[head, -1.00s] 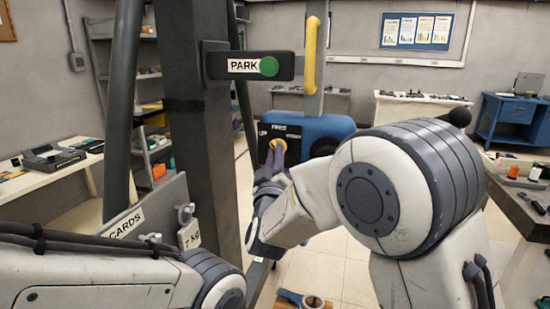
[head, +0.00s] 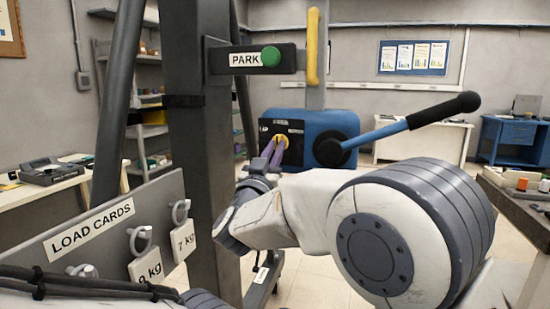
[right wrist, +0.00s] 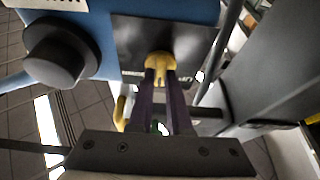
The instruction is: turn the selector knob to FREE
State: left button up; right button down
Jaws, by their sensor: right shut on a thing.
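The yellow selector knob (head: 283,141) sits on a black panel (head: 267,132) on the blue box (head: 305,117). It also shows in the right wrist view (right wrist: 158,62). My right gripper (head: 277,147) reaches it from the front. Its two purple fingers are shut on the knob, one on each side, as the right wrist view also shows (right wrist: 160,78). Small white labels are on the panel above the knob, too small to read surely. The knob's pointing direction is hard to tell behind the fingers. My left gripper is out of view.
A blue lever with a black grip (head: 444,110) rises right from the box's black hub (head: 330,151). A dark post (head: 205,170) stands left of the knob, with a PARK sign (head: 245,59). A LOAD CARDS board (head: 75,232) with hung tags is lower left.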

jog(key=shift+m, duration=0.3)
jog(key=c, duration=0.9)
grip_release()
jog(key=shift+o, duration=0.2)
jog(key=b+v, duration=0.5)
jog(key=v, duration=0.5)
jog(key=shift+s, duration=0.15)
jog(key=shift+a+f, duration=0.15)
jog(key=shift+a, duration=0.1)
